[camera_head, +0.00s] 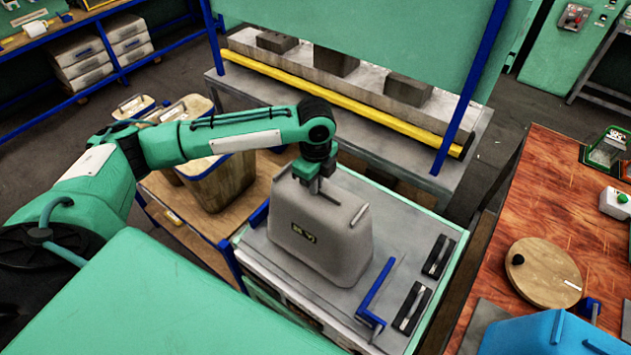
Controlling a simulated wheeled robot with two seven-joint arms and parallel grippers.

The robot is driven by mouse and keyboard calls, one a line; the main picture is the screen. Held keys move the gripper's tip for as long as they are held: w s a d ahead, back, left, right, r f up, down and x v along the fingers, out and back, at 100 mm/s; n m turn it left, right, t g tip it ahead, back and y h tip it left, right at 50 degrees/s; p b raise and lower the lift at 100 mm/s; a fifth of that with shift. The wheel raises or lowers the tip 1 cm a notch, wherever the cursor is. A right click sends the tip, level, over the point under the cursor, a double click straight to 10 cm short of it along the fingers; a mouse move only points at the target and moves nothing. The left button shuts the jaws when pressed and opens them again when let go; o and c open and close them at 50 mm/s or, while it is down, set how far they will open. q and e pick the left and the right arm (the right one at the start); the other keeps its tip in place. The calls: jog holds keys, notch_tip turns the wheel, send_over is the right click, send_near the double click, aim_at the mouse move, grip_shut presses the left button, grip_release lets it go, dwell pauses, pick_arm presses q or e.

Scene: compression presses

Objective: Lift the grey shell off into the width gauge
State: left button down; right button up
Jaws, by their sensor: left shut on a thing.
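The grey shell (325,240), a tapered box form with a small yellow and black label, stands on the grey plate of a bench (275,262). My left gripper (314,186) comes down from above and is shut on the shell's top edge. Its fingertips are partly hidden at the shell. My right gripper is not in view.
A blue angled bar (376,295) and two black blocks with handles (413,307) lie right of the shell. A press with a yellow bar (340,100) stands behind. The red-brown table holds a round wooden disc (545,272) and a blue object (550,335).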

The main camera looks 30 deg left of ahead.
pick_arm(q)
jog(key=shift+f, duration=0.5)
jog(key=c, duration=1.5)
grip_release()
jog(key=shift+r, duration=0.1)
jog(key=shift+r+b, duration=0.3)
jog(key=shift+r, duration=0.05)
notch_tip(320, 180, up, 13)
jog(key=b, duration=0.3)
jog(key=shift+s+f, duration=0.1)
